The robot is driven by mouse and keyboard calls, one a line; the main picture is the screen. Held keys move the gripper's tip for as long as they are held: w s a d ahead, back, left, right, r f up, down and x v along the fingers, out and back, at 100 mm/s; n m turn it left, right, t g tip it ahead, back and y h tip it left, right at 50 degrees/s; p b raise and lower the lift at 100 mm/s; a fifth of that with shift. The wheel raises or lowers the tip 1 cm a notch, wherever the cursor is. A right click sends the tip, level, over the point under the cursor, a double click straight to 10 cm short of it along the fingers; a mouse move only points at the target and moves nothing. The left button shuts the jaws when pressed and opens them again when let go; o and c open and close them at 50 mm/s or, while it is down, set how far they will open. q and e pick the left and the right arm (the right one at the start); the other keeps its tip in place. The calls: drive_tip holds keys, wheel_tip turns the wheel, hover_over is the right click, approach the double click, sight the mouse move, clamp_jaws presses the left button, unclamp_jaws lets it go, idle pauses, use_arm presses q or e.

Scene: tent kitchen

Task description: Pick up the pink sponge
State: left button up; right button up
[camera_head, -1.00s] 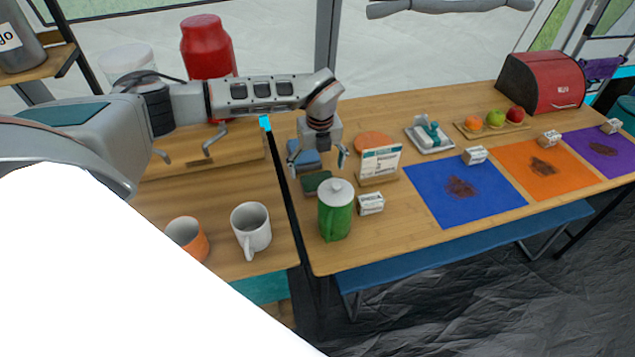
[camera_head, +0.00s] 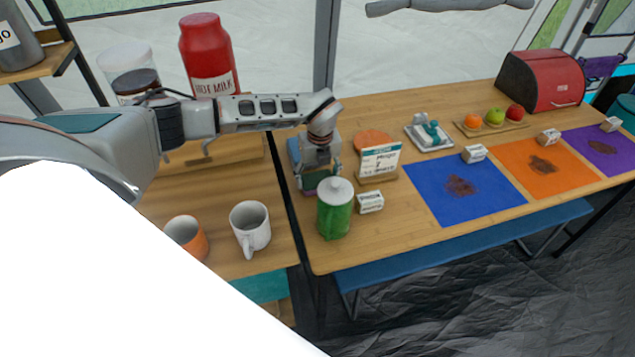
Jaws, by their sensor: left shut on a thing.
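A small sponge (camera_head: 311,182) with a pinkish side and a dark green part lies on the wooden table, just behind the green lidded jar (camera_head: 334,212). My left gripper (camera_head: 320,178) points down over it and is shut on it; the fingers hide much of it. I cannot tell whether it is clear of the table. A blue item (camera_head: 294,151) is partly hidden behind the gripper. My right gripper is not in view.
A sign stand (camera_head: 381,162) and a small white block (camera_head: 370,202) are close on the right. A white mug (camera_head: 250,228) and an orange mug (camera_head: 187,236) stand on the left counter. A blue mat (camera_head: 430,195) lies further right.

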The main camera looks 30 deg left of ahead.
sight(318, 179)
use_arm(q)
drive_tip(key=shift+r, duration=0.1)
wheel_tip(318, 179, up, 20)
drive_tip(key=shift+p, duration=0.45)
drive_tip(key=shift+c, duration=0.5)
